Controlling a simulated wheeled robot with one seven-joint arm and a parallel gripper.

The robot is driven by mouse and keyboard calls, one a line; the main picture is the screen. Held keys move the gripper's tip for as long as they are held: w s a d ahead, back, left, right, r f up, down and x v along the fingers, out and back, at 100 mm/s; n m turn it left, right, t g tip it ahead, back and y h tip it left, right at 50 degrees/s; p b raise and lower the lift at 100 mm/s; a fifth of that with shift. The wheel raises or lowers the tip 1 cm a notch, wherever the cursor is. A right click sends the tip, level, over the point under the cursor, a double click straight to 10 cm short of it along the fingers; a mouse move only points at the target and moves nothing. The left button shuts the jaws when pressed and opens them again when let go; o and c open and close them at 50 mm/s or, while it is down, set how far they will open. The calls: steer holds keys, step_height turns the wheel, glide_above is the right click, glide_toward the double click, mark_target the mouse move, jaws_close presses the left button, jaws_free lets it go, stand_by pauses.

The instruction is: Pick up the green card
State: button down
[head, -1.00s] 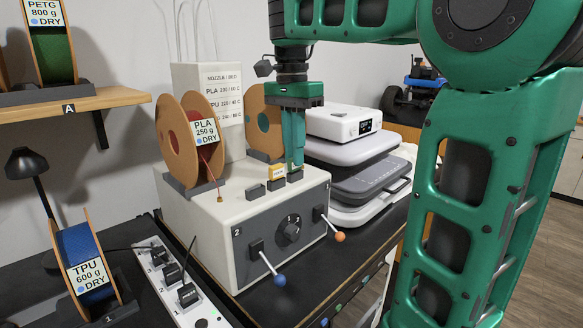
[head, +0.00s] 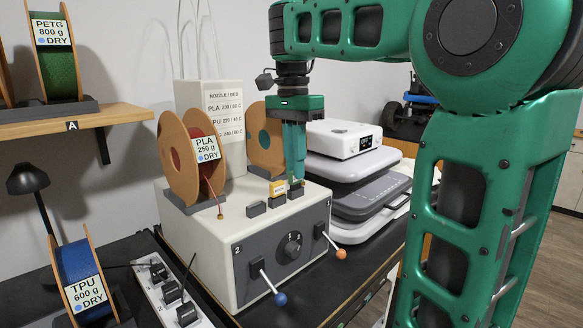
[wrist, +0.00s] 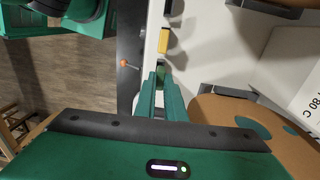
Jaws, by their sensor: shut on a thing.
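The green card (wrist: 160,68) is mostly hidden between my fingertips. Only a small bit of it shows in the wrist view, and in the head view it is hard to tell from the green fingers. My gripper (head: 295,178) points straight down and is shut on the green card, at the rightmost dark slot (head: 296,191) on top of the white control box (head: 190,230). The fingers also show in the wrist view (wrist: 160,85). I cannot tell whether the card's lower edge is still inside the slot.
A yellow card (head: 277,187) stands in the neighbouring slot, close left of my fingers. An empty-looking dark slot (head: 256,208) is further left. A PLA spool (head: 187,160) stands left on the box. A stacked grey-and-white machine (head: 350,170) stands close on the right.

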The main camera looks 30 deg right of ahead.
steer(key=shift+w+r, duration=0.1)
steer(key=shift+r, duration=0.55)
steer(key=shift+r, duration=0.95)
steer(key=s+a+r, duration=0.4)
steer(key=a+r, duration=0.3)
steer(key=a, duration=0.4)
steer(key=shift+a, duration=0.1)
